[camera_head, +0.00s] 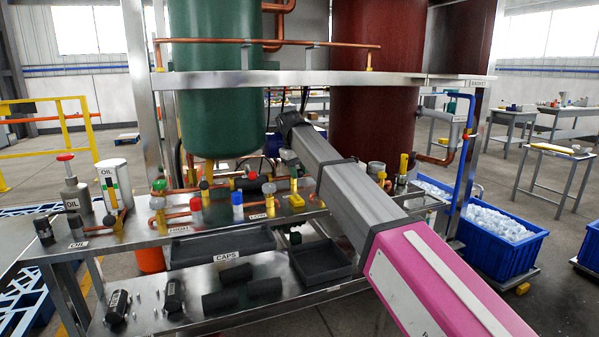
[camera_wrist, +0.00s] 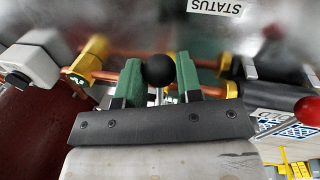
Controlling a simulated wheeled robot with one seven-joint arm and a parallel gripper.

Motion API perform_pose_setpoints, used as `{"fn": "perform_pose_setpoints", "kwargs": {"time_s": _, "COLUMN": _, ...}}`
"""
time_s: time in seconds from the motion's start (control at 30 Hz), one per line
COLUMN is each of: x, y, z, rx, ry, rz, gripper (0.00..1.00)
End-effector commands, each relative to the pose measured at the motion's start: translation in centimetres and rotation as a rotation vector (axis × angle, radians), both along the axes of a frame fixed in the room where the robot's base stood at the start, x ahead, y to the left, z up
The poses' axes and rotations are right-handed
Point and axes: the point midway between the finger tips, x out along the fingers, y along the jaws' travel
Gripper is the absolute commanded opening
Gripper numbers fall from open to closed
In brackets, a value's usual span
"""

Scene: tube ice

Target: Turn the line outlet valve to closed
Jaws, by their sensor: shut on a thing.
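In the wrist view my gripper (camera_wrist: 159,77) has its two green fingers shut on a black round knob (camera_wrist: 158,70). A copper pipe (camera_wrist: 205,63) with yellow fittings (camera_wrist: 88,62) runs just beyond the fingers. In the head view my gripper (camera_head: 291,165) is small and partly hidden beside my grey arm, above the right part of the steel bench.
A green tank (camera_head: 215,80) and a dark red tank (camera_head: 375,70) stand over the bench. Copper piping and several coloured valves crowd the bench top (camera_head: 130,238). A red ball (camera_wrist: 308,110) is at the wrist view's right. Blue ice crates (camera_head: 505,255) stand right.

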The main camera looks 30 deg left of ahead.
Motion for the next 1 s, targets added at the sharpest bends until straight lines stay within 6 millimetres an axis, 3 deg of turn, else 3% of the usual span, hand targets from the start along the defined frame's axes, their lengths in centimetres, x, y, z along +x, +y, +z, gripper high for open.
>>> {"fn": "perform_pose_setpoints", "kwargs": {"time_s": 0.2, "x": 0.0, "y": 0.1, "z": 0.0, "rx": 0.000, "ry": 0.002, "rz": 0.000, "gripper": 0.00}}
{"fn": "perform_pose_setpoints", "kwargs": {"time_s": 0.23, "x": 0.0, "y": 0.1, "z": 0.0, "rx": 0.000, "ry": 0.002, "rz": 0.000, "gripper": 0.36}}
{"fn": "perform_pose_setpoints", "kwargs": {"time_s": 0.3, "x": 0.0, "y": 0.1, "z": 0.0, "rx": 0.000, "ry": 0.002, "rz": 0.001, "gripper": 0.58}}
{"fn": "perform_pose_setpoints", "kwargs": {"time_s": 0.67, "x": -0.1, "y": 0.1, "z": 0.4, "rx": 0.000, "ry": 0.001, "rz": 0.001, "gripper": 0.58}}
{"fn": "perform_pose_setpoints", "kwargs": {"time_s": 0.77, "x": -0.2, "y": 0.2, "z": 1.4, "rx": 0.000, "ry": 0.001, "rz": 0.001, "gripper": 0.58}}
{"fn": "perform_pose_setpoints", "kwargs": {"time_s": 1.0, "x": -0.9, "y": 0.7, "z": 5.7, "rx": 0.001, "ry": 0.000, "rz": 0.001, "gripper": 0.58}}
